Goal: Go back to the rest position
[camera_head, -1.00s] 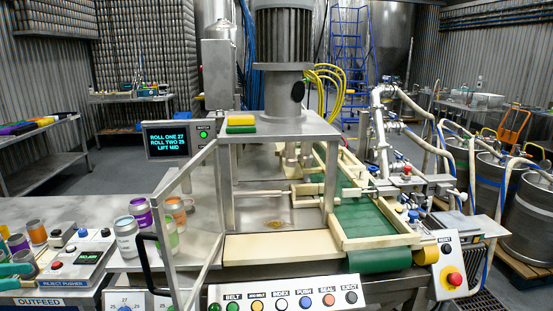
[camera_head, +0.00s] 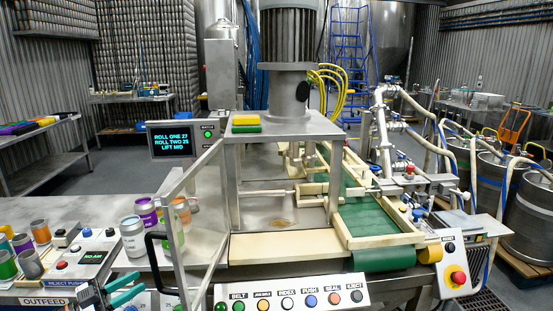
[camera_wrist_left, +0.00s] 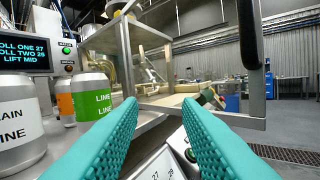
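My left gripper (camera_head: 122,294) shows at the bottom left of the head view, with teal fingers, in front of the reject pusher panel. In the left wrist view, its two teal fingers (camera_wrist_left: 160,104) stand apart with nothing between them. The gripper is open and empty. A can with a green lime label (camera_wrist_left: 94,99) stands beyond and left of the fingers, apart from them. My right gripper is in neither view.
The can seamer (camera_head: 285,125) stands in the middle, its clear guard door with a black handle (camera_head: 160,250) swung out. A button panel (camera_head: 290,296) runs along the front. Several cans, including a white one (camera_head: 133,238), stand on the left table. A green belt (camera_head: 370,222) lies at right.

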